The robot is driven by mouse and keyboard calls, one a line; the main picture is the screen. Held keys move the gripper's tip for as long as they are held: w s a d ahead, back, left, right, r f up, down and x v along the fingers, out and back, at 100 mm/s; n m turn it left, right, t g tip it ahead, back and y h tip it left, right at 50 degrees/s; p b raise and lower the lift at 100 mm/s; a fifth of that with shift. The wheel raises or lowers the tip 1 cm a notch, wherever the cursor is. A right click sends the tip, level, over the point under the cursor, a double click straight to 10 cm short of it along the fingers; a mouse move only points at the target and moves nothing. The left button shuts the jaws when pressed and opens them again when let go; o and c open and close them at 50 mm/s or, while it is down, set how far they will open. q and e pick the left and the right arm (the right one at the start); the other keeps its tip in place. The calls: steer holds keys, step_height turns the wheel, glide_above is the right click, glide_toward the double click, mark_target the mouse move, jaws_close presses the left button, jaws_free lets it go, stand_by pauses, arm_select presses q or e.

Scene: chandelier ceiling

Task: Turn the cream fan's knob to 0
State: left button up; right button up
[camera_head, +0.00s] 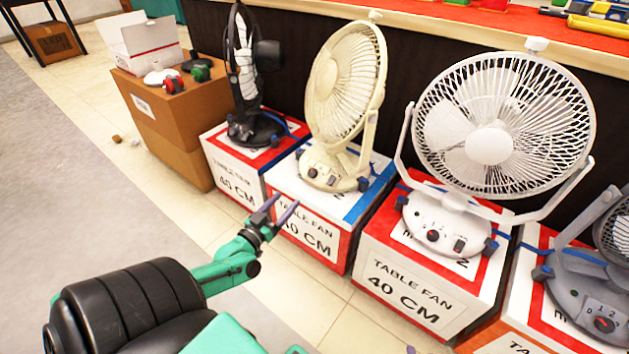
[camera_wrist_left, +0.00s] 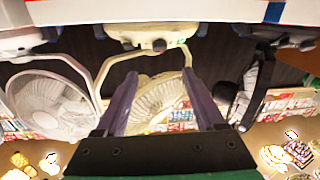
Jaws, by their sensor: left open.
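The cream fan (camera_head: 345,80) stands upright on its box, its cage facing left and toward me. Its small dark knob (camera_head: 312,172) is on the front of the cream base (camera_head: 335,163); the knob's setting is too small to read. My left gripper (camera_head: 280,207) is open and empty, in front of the box and below the knob, apart from both. In the left wrist view, which is upside down, the fan's cage (camera_wrist_left: 160,100) shows between the open fingers (camera_wrist_left: 163,90), with the knob (camera_wrist_left: 158,45) above them. My right gripper is not clearly seen.
A white fan (camera_head: 490,135) stands to the right on its own box, and a grey fan (camera_head: 600,290) is at the far right. A black fan (camera_head: 246,80) stands to the left. Cardboard boxes (camera_head: 175,120) are further left. Open floor (camera_head: 60,190) lies at the left.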

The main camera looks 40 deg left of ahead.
arm_select(q)
steer(key=b, duration=0.4)
glide_toward(311, 172)
steer(key=w, duration=0.5)
steer(key=shift+w+a+f, duration=0.1)
steer(key=shift+a+f, duration=0.15)
arm_select(e)
step_height(311, 172, down, 5)
arm_select(q)
steer(key=w, duration=0.1)
steer(key=w+b, duration=0.1)
steer(key=w, duration=0.1)
steer(key=shift+w+a+r, duration=0.15)
steer(key=shift+w, duration=0.1)
arm_select(e)
steer(key=w+r+t, duration=0.4)
steer(key=w+r, duration=0.2)
steer(key=r, duration=0.1)
steer(key=shift+w+d, duration=0.2)
steer(key=shift+w, duration=0.05)
arm_select(q)
steer(key=shift+c, duration=0.3)
arm_select(e)
steer(key=shift+r, duration=0.1)
arm_select(q)
jaws_close()
